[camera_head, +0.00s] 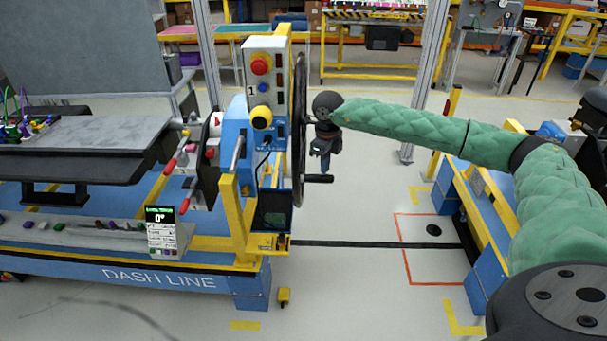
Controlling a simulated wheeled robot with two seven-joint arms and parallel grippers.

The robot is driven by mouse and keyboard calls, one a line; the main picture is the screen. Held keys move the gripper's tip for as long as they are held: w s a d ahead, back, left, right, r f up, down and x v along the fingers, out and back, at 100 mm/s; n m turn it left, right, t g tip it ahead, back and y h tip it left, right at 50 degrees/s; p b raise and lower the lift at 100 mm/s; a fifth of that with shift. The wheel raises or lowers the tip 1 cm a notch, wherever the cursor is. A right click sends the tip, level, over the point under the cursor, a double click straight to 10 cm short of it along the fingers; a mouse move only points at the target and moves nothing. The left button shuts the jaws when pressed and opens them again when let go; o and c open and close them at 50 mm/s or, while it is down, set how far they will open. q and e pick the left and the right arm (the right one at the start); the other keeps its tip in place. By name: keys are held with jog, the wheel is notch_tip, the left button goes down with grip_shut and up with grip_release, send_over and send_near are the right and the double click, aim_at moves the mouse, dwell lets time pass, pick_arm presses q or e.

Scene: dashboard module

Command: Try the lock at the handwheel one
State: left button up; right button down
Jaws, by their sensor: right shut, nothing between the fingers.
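The handwheel (299,130) is a dark wheel seen nearly edge-on at the right side of the blue and yellow stand. A dark crank grip (319,179) sticks out to the right from its lower part. My right gripper (322,163) points down just right of the wheel, above the crank grip. It is shut and empty; whether it touches the wheel cannot be told. The grey control box (264,75) marked 1 has a red button (259,64) and a blue button. Which part is the lock is unclear. My left gripper is out of view.
A small display (160,214) reading 0° stands on the DASH LINE bench (100,262). A red-handled clamp (188,165) is left of the stand. A blue and yellow frame (478,220) is at right. The floor between (350,275) is clear.

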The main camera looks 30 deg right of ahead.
jog(key=shift+a+r, duration=0.25)
jog(key=shift+a, duration=0.05)
jog(key=shift+w+d+r+p, duration=0.15)
jog(key=shift+r+p, duration=0.25)
jog(key=shift+r, duration=1)
jog(key=shift+a+r, duration=0.65)
jog(key=shift+r, duration=0.25)
jog(key=shift+d+r, duration=0.2)
jog(key=shift+d, duration=0.3)
jog(key=r, duration=0.1)
jog(key=r+p, duration=0.1)
jog(key=shift+s+d+r, duration=0.15)
jog(key=shift+s+r, duration=0.05)
jog(key=shift+r, duration=0.1)
